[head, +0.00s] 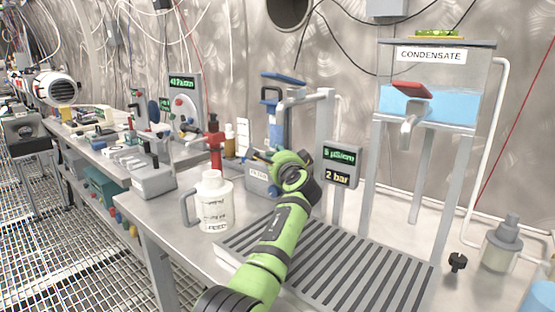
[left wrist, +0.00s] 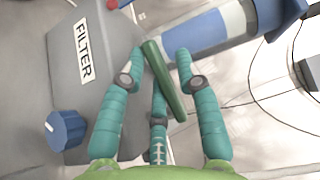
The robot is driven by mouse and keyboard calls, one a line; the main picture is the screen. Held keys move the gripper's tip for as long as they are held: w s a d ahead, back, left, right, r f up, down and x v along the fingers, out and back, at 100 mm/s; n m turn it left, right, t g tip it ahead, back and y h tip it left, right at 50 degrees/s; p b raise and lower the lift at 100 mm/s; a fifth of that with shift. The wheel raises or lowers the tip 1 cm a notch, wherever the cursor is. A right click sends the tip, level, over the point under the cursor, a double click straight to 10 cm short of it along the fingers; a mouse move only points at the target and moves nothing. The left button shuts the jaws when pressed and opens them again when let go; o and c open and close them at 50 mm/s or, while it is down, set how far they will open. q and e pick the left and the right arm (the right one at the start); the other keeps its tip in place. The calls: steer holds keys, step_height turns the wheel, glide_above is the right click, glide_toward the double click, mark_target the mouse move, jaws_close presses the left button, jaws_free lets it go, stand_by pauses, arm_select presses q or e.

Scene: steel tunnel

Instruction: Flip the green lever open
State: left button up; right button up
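The green lever (left wrist: 165,82) is a dark green bar lying slanted between the fingers of my left gripper (left wrist: 155,62) in the left wrist view. The fingers are spread on either side of it, with small gaps visible, and the third finger is below it. It sits beside a grey box labelled FILTER (left wrist: 85,85). In the head view, my left gripper (head: 268,156) is over the bench at the filter box (head: 257,182), and I cannot make out the lever there. My right gripper is not in view.
A blue knob (left wrist: 65,130) is on the filter box. A white jug (head: 213,203) stands left of my arm. A display post (head: 338,165) is close on the right. A slatted tray (head: 350,265) lies in front, below the condensate tank (head: 430,100).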

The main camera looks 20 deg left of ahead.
arm_select(q)
step_height(320, 180, up, 10)
steer(key=shift+t, duration=0.3)
steer(key=shift+g, duration=0.6)
steer(key=f, duration=0.8)
steer(key=shift+w+a+f, duration=0.1)
steer(key=shift+w+f, duration=0.15)
steer(key=shift+w, duration=0.05)
steer(key=shift+v, duration=1.35)
steer(key=a+p+v, duration=0.1)
steer(key=v, duration=0.4)
steer(key=shift+s+d+f, duration=0.15)
steer(key=shift+s+f, duration=0.4)
steer(key=shift+s, duration=0.15)
